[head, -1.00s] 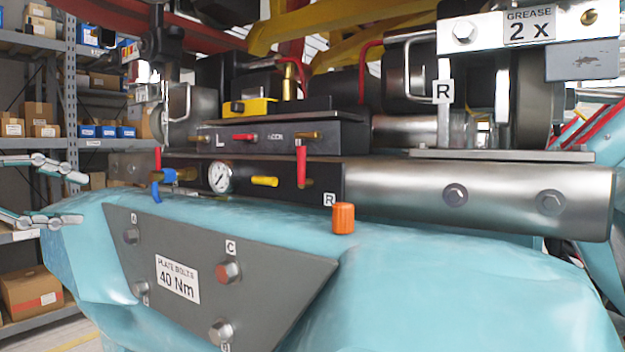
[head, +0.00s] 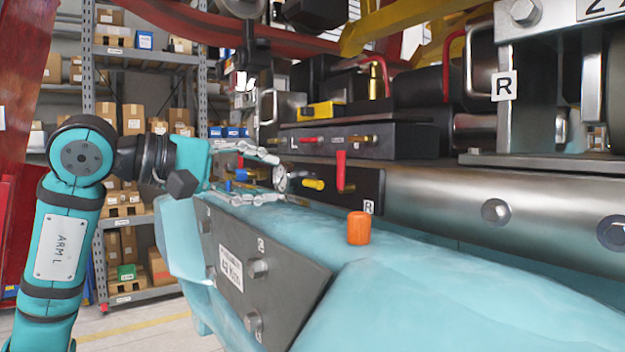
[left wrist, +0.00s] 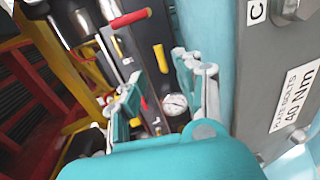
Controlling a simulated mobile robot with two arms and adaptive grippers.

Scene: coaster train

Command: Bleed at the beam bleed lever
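No label in these frames names the beam bleed lever. A dark panel (head: 330,203) on the beam carries a round gauge (head: 280,180), a yellow lever (head: 313,184) pointing sideways and a red lever (head: 341,168) standing up near an R tag. My left gripper (head: 278,177) is open and empty, reaching in from the left with its fingertips in front of the gauge, short of the yellow lever. In the left wrist view, the yellow lever (left wrist: 161,58) lies just beyond the gap between the fingertips, and the gauge (left wrist: 175,104) sits between the fingers. My right gripper is not in view.
The upper block (head: 380,140) has a horizontal red lever (head: 311,140) and brass fittings. An orange cap (head: 359,228) stands on the teal housing (head: 440,285) in front. A grey bolt plate (head: 270,280) is below the gripper. Shelves (head: 150,60) stand behind at left.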

